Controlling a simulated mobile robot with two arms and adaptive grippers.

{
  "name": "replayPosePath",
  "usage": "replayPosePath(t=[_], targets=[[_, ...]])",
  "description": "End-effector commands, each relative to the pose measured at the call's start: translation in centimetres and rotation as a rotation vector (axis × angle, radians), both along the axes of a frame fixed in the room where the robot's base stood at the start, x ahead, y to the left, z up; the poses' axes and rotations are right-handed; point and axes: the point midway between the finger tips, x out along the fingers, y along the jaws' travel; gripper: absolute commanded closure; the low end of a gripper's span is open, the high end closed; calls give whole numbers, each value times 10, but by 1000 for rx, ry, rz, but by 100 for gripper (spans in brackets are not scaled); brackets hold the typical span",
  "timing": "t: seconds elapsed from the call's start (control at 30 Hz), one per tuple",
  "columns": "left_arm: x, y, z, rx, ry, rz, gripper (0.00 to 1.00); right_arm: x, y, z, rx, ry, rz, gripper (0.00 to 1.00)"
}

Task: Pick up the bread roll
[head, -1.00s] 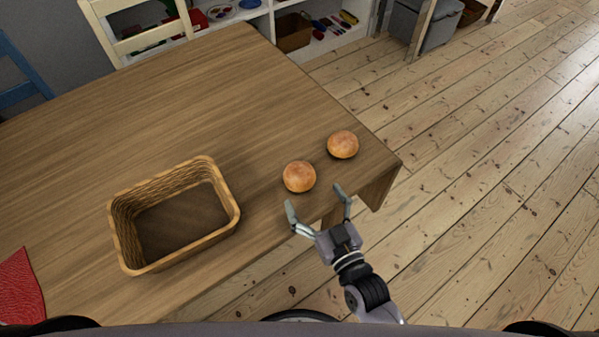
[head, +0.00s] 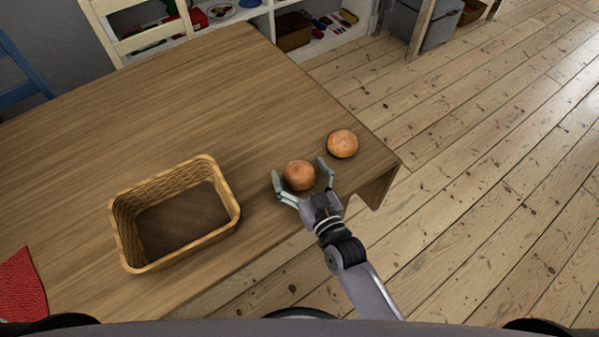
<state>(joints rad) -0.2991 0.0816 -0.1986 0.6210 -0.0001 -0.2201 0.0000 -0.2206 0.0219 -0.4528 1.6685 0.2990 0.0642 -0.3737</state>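Two round golden-brown bread rolls lie near the right end of the wooden table. The nearer bread roll (head: 299,175) sits between the open fingers of my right gripper (head: 301,172). One finger is on its left and one on its right, and small gaps seem to show; I cannot tell whether either finger touches it. The farther bread roll (head: 342,143) lies behind and to the right, clear of the gripper. My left gripper does not show in the head view.
An empty wicker basket (head: 127,231) stands on the table (head: 190,110) left of the rolls. A red cloth (head: 21,287) lies at the left front. A pale chair (head: 135,40) and a low shelf are beyond the table. The table's middle is clear.

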Motion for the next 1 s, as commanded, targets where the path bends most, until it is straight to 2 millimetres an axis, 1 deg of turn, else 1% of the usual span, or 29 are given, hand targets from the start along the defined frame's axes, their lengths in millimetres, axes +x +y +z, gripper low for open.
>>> replayPosePath(t=[0.03, 0.07, 0.67, 0.87, 1.0], targets=[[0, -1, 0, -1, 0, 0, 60, 0, 0, 0, 0, 0, 0, 20], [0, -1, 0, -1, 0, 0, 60, 0, 0, 0, 0, 0, 0, 22], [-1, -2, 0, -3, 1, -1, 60, 0, 0, 0, -1, 0, 0, 61], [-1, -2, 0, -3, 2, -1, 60, 0, 0, 0, 0, -1, 0, 61], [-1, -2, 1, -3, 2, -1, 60, 0, 0, 5, 1, -2, 0, 61]])
